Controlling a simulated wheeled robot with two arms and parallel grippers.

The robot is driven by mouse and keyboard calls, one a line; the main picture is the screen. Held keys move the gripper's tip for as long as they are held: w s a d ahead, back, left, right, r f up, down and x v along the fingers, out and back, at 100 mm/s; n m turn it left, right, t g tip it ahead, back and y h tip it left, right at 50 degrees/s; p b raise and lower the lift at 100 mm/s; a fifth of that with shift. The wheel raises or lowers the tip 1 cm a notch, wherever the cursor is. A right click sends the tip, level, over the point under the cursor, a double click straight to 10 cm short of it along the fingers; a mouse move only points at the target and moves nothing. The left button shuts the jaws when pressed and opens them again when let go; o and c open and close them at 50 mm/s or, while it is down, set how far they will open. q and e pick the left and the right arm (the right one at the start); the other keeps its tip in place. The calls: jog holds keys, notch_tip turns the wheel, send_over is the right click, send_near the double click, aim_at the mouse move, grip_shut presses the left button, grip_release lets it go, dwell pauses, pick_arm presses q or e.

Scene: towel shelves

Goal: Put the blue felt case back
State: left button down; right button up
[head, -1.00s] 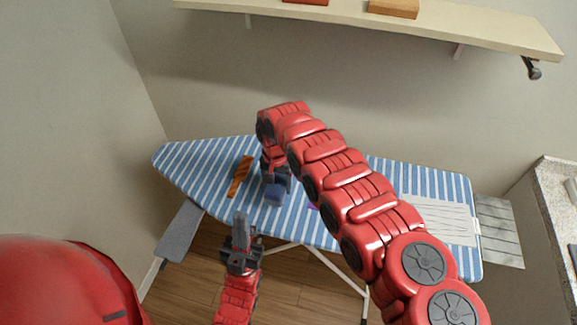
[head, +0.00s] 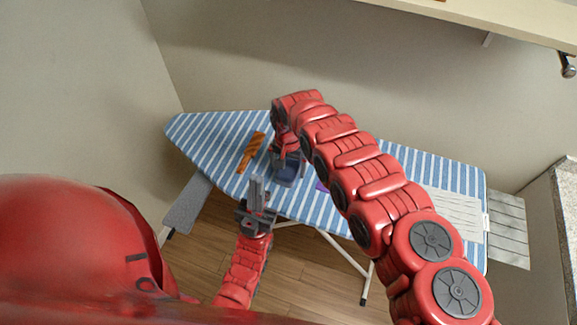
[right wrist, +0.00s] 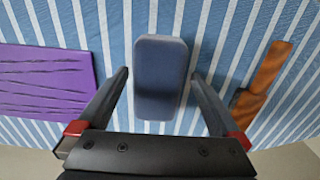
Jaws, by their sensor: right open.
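The blue felt case (right wrist: 160,80) is a rounded dark blue block on the blue-and-white striped ironing board (head: 400,172). In the head view the case (head: 286,176) is partly hidden by my right gripper (head: 287,160), which points down over it. In the right wrist view my right gripper (right wrist: 160,85) is open, with one finger on each side of the case and a gap visible on both sides. My left gripper (head: 257,190) is in front of the board's near edge, pointing up; its finger gap is too small to tell.
An orange-brown object (head: 251,152) lies left of the case on the board. A purple item (right wrist: 45,82) lies on the other side, mostly behind my right arm in the head view. A pale wall shelf (head: 500,18) is above, and a counter (head: 563,200) stands at the right.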

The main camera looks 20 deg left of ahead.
aim_at(289, 166)
jog(key=shift+w, duration=0.1)
jog(key=shift+r, duration=0.25)
notch_tip(289, 166, up, 12)
jog(key=b, duration=0.3)
jog(key=shift+f, duration=0.25)
